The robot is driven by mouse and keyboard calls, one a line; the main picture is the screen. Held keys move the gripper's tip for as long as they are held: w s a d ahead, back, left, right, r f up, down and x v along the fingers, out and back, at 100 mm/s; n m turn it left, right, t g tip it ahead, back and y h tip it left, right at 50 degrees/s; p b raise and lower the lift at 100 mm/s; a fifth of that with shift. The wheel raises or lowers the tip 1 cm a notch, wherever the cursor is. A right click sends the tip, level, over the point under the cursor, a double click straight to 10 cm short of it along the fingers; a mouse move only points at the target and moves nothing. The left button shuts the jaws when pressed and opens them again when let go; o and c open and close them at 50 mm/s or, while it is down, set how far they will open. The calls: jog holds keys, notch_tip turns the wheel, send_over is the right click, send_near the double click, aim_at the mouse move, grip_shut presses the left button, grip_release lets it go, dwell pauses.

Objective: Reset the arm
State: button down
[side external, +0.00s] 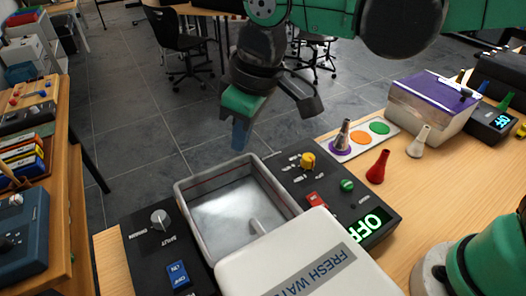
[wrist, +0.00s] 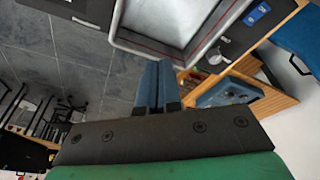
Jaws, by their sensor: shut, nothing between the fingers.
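My gripper (side external: 241,136) hangs in the air above the back edge of the grey tank, with its blue fingers pointing down. In the wrist view the two blue fingers (wrist: 158,88) lie side by side, shut with nothing between them. My arm is green and black and comes in from the top right in the side view. The open grey tank (side external: 184,204) is below the gripper. Its rim and interior also show at the top of the wrist view (wrist: 128,38). I cannot tell the exact height of the fingers above the rim.
A white lid marked FRESH WATER (side external: 290,262) covers the tank's front. Black panels with knobs (side external: 160,222) flank it; one display (side external: 372,226) reads OFF. A red cone (side external: 378,166), a cream cone (side external: 419,141) and a purple-topped box (side external: 432,105) stand at right. Chairs (side external: 180,45) stand behind.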

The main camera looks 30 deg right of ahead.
jog(key=s+d+m+t, duration=0.1)
jog(key=d+m, duration=0.1)
jog(key=d, duration=0.4)
jog(key=s+d+f+m+t+h, duration=0.1)
jog(key=d+m+t, duration=0.1)
jog(key=d, duration=0.4)
jog(key=s+d+f+m+t, duration=0.1)
jog(key=s+d+m, duration=0.1)
jog(key=d, duration=0.5)
jog(key=shift+f+m+t, duration=0.25)
jog(key=shift+m+t, duration=0.15)
jog(key=shift+m, duration=0.2)
